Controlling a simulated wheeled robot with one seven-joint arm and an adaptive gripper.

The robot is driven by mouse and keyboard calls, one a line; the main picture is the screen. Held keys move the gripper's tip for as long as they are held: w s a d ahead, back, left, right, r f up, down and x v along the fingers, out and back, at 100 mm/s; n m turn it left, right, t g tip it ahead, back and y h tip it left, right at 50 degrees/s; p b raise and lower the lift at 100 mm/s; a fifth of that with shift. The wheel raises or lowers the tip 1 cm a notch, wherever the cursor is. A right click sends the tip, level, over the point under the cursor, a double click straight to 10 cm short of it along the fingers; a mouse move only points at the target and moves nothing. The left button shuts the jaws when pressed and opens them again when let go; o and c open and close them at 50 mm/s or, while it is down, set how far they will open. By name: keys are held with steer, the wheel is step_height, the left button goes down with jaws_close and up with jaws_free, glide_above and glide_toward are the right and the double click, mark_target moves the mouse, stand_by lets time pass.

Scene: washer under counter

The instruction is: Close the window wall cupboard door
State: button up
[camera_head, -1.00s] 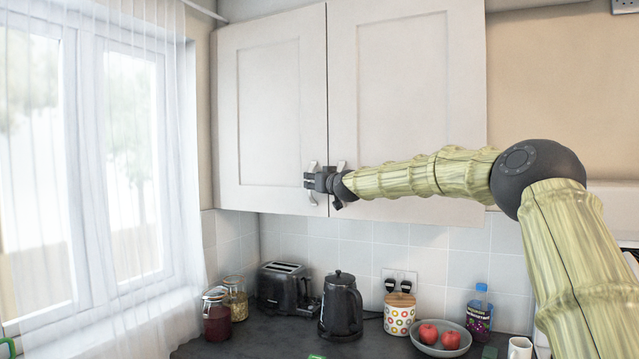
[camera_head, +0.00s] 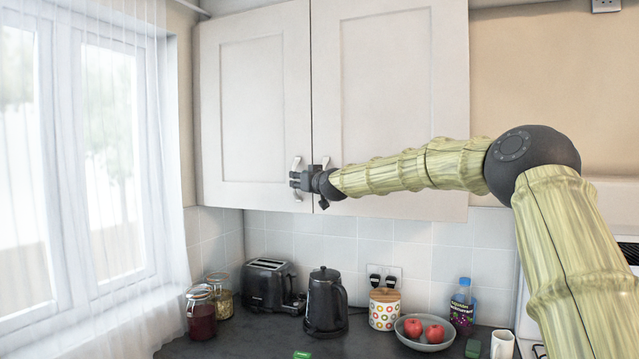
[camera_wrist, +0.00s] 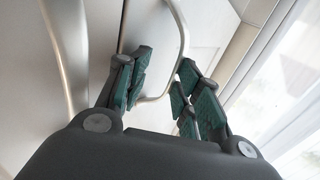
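The window wall cupboard door (camera_head: 255,120) is the left pale panelled door beside the window in the head view. It looks shut or nearly shut, about in line with the right door (camera_head: 390,110); a small gap cannot be ruled out. My gripper (camera_head: 296,180) is at the silver bow handle (camera_head: 297,164) near its lower right corner. Whether a pad touches the handle is unclear.
The right door's handle (camera_wrist: 68,55) is close on the left in the wrist view. Below are a toaster (camera_head: 270,284), a black kettle (camera_head: 325,302), jars (camera_head: 201,315) and a fruit bowl (camera_head: 424,341). The curtained window (camera_head: 85,150) is at left.

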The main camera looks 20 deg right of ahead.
steer(key=s, duration=1)
steer(key=shift+s+d+r, duration=0.2)
steer(key=shift+d+r, duration=0.1)
steer(key=shift+d, duration=0.05)
steer(key=shift+f, duration=0.1)
